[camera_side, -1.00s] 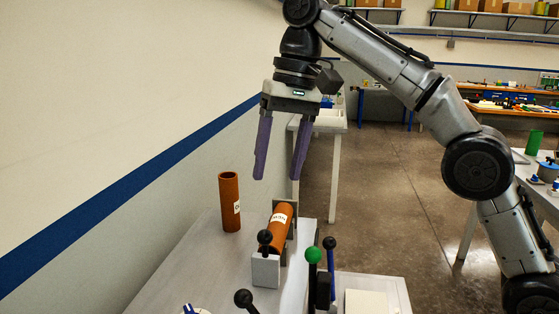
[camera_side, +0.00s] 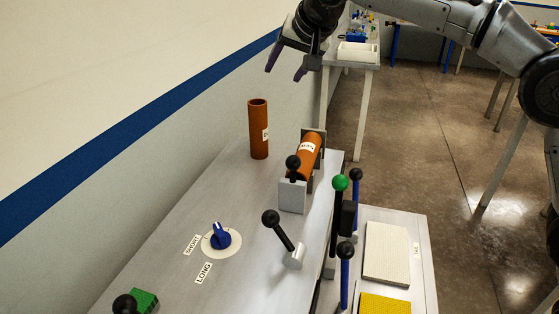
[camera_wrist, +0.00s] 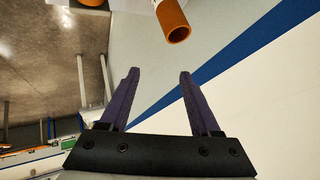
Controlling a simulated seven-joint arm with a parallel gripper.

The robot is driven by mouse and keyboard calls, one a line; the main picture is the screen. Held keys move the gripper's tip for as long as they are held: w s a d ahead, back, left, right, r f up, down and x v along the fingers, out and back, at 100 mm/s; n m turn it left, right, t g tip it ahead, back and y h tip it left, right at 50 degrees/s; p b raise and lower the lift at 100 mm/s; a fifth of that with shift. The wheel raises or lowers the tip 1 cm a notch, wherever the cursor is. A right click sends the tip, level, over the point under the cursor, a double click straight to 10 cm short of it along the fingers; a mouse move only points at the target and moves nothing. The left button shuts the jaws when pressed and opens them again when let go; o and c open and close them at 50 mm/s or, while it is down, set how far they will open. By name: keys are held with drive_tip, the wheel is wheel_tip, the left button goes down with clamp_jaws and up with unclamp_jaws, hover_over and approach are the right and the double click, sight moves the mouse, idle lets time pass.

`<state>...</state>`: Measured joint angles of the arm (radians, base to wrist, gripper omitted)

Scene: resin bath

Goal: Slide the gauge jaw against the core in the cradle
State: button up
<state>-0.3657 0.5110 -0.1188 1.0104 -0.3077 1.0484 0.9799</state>
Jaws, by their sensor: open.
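An orange-brown core (camera_side: 307,155) with a white label lies in the cradle (camera_side: 318,135) at the bench's far right. The gauge jaw looks to be the grey block with a black ball knob (camera_side: 292,190) at the core's near end; I cannot tell whether it touches the core. My gripper (camera_side: 285,64) is open and empty, high above the far end of the bench. In the wrist view my gripper's purple fingers (camera_wrist: 157,95) stand wide apart with nothing between them.
A second orange-brown tube (camera_side: 258,130) stands upright left of the cradle, and its open end shows in the wrist view (camera_wrist: 175,28). A green-knobbed lever (camera_side: 340,184), blue levers and a black-knobbed lever (camera_side: 283,232) rise nearby. A blue SHORT/LONG dial (camera_side: 221,236) sits in front.

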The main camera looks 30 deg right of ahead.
drive_tip(key=w+d+r+n+t, duration=0.1)
drive_tip(key=d+t, duration=0.1)
drive_tip(key=t, duration=0.1)
drive_tip(key=n+g+y, duration=0.1)
drive_tip(key=n+y, duration=0.8)
drive_tip(key=n, duration=0.2)
approach(293, 185)
drive_tip(key=r, duration=0.1)
drive_tip(key=w+r, duration=0.1)
drive_tip(key=w+a+r, duration=0.1)
drive_tip(key=shift+r, duration=0.3)
drive_tip(key=x, duration=1.1)
drive_tip(key=shift+w+d+f, duration=0.1)
clamp_jaws()
